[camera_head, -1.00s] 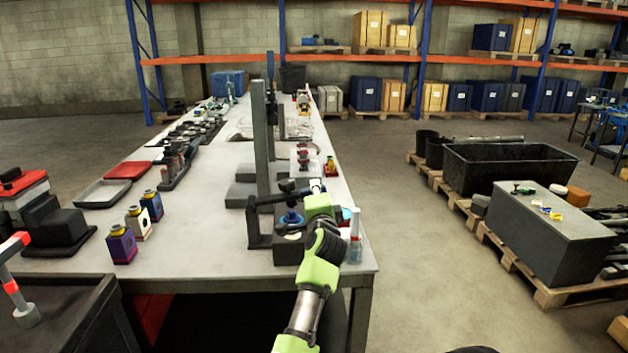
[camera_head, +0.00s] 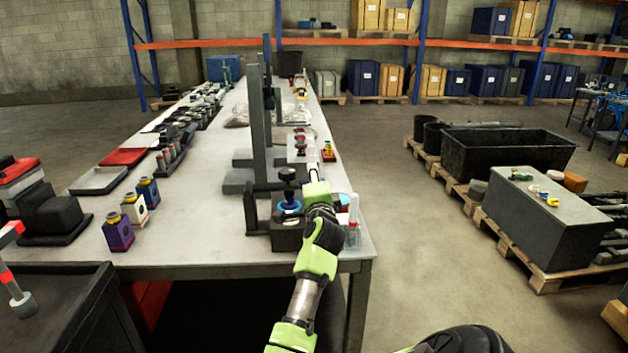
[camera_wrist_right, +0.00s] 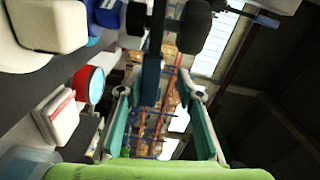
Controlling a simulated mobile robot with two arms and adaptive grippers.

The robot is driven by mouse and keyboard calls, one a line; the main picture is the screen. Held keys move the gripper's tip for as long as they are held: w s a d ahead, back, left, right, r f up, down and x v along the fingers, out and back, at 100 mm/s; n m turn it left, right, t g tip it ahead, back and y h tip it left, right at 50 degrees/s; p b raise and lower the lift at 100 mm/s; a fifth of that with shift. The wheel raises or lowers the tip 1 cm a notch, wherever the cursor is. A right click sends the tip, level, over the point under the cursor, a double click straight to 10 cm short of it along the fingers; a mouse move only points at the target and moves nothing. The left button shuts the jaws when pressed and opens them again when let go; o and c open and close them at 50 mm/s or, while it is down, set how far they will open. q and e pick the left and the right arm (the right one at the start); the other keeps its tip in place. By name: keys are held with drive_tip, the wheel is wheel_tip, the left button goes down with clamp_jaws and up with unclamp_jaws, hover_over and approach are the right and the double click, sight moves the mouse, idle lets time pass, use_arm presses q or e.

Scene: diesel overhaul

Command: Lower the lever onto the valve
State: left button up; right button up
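The dark lever (camera_head: 266,187) reaches right from a post on a small fixture at the bench's near end. A black knob (camera_head: 288,174) stands above a blue ring (camera_head: 290,207) on the dark block, probably at the valve; the valve itself is not clearly distinguishable. My right gripper (camera_head: 313,172) is by the lever's free end, its tips small and partly hidden. In the right wrist view, its teal fingers (camera_wrist_right: 161,110) are spread apart, with a dark bar (camera_wrist_right: 154,55), apparently the lever, between or beyond them. Contact cannot be told. My left gripper is out of view.
A tall grey post (camera_head: 257,125) rises behind the fixture. Several small bottles (camera_head: 118,231) and trays (camera_head: 98,181) are at the left of the bench (camera_head: 190,215). Bare bench lies between.

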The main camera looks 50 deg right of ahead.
wheel_tip(320, 180, up, 10)
idle(0.5)
